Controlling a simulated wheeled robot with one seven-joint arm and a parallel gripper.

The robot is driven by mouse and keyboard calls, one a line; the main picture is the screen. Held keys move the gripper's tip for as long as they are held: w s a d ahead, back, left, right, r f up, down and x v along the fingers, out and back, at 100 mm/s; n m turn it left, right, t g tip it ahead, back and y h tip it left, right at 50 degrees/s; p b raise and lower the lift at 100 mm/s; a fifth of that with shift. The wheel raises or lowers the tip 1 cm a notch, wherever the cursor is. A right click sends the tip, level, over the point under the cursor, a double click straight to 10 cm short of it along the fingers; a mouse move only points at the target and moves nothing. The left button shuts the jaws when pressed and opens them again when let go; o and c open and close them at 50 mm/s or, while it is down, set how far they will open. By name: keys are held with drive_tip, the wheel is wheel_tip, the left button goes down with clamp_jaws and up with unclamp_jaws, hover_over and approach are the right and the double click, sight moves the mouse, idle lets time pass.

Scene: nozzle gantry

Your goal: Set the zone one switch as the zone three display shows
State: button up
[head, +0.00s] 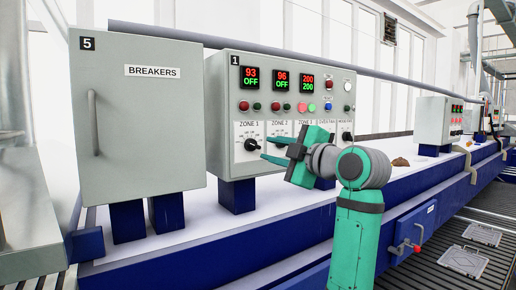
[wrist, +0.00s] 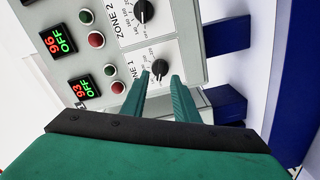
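The zone one switch (head: 251,145) is a black knob on a white dial plate on the grey panel marked 1. The zone one display (head: 250,78) above it reads 93 in red over OFF in green. The zone three display (head: 307,83) reads 200 in red over 200 in green. My gripper (head: 267,149) is open and empty, its green fingers pointing at the zone one switch with a small gap in the head view. In the wrist view the switch (wrist: 159,68) shows between the fingertips. I cannot tell exactly where its pointer stands. The zone three switch is mostly hidden behind my gripper.
The zone two display (head: 281,80) reads 96 over OFF, and its switch (wrist: 142,11) sits beside the zone one switch. Red and green buttons sit between displays and dials. A closed breakers cabinet (head: 138,130) stands to the left. A blue beam (head: 240,235) runs below.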

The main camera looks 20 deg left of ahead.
sight(256, 146)
drive_tip(key=x, duration=0.5)
drive_tip(key=shift+a, duration=0.35)
drive_tip(key=shift+w, duration=0.1)
drive_tip(key=shift+c, duration=0.3)
clamp_jaws()
